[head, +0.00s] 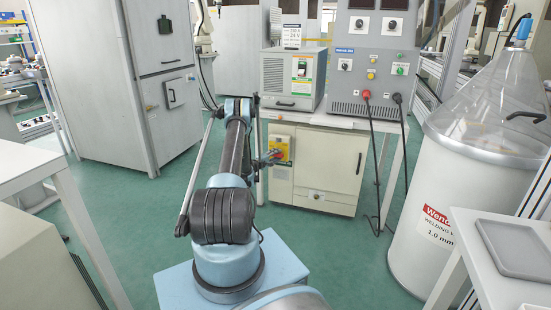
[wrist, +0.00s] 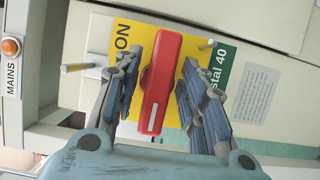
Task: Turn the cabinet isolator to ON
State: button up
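The isolator is a red bar handle (wrist: 160,85) on a yellow plate (wrist: 140,38) on the cabinet front. In the wrist view the handle stands nearly upright, slightly tilted, with a white mark near its lower end. The word ON is printed sideways at the plate's upper left, beside the handle rather than in line with it. My gripper (wrist: 158,92) is open, with one finger on each side of the handle and small gaps visible. In the head view the yellow plate (head: 278,142) shows on the pale cabinet (head: 312,172), and my gripper (head: 268,159) partly covers the handle.
An orange MAINS lamp (wrist: 11,47) is left in the wrist view. A metal peg (wrist: 76,67) sticks out near the left finger. In the head view, a welding supply (head: 293,76) and grey control box (head: 374,72) stand above the cabinet. A large white drum (head: 455,220) stands right.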

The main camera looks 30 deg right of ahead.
jog(key=c, duration=0.5)
jog(key=shift+a+m, duration=0.1)
jog(key=shift+m, duration=0.2)
jog(key=m+y, duration=0.1)
jog(key=m, duration=0.1)
jog(key=shift+m+y, duration=0.3)
jog(key=shift+m, duration=0.1)
jog(key=shift+c, duration=0.2)
jog(key=shift+m+y, duration=0.8)
jog(key=shift+m, duration=0.8)
